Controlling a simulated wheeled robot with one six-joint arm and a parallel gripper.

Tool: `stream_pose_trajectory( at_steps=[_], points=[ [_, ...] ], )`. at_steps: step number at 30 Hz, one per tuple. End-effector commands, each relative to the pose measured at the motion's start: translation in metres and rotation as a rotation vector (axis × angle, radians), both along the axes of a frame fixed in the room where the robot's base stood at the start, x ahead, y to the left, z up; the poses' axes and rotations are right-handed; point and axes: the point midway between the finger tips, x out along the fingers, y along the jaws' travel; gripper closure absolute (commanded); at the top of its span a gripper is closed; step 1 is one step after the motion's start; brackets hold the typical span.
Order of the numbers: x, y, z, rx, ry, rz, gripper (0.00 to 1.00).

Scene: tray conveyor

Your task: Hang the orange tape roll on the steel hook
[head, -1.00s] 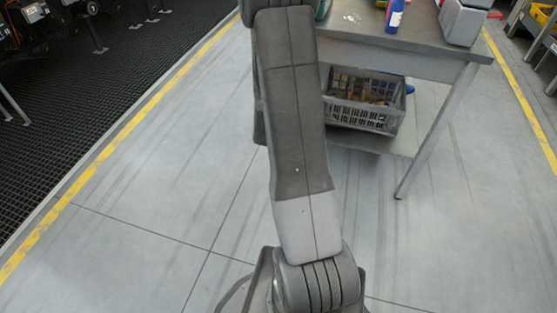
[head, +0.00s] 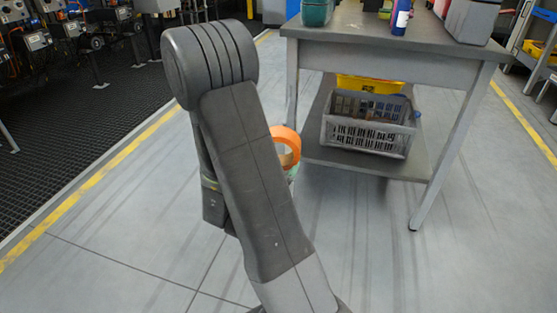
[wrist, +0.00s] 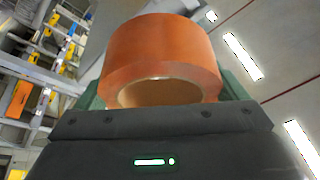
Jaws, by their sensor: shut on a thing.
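The orange tape roll (head: 287,140) shows in the head view just right of my arm, partly hidden by it. In the wrist view the orange tape roll (wrist: 162,52) fills the upper middle, with its pale inner core partly visible. My gripper (wrist: 163,92) is shut on the tape roll, with green finger parts on both sides of it. In the head view my gripper is mostly hidden behind my arm. The steel hook cannot be made out in either view.
A grey table (head: 400,44) stands at the right with bottles and boxes on top. Its lower shelf holds a grey crate (head: 366,136) and a yellow bin (head: 370,84). Dark matting (head: 60,130) and machinery lie at the left. The floor between is clear.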

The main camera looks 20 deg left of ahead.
Motion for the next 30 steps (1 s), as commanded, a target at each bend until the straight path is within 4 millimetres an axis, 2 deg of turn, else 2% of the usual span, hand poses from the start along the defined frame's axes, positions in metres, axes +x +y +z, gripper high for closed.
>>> stream_pose_trajectory(
  at_steps=[8, 30],
  points=[
    [0.011, 0.002, -0.001, 0.001, -0.003, -0.002, 0.63],
    [0.063, 0.009, -0.009, 0.001, -0.002, -0.001, 0.63]
  ],
)
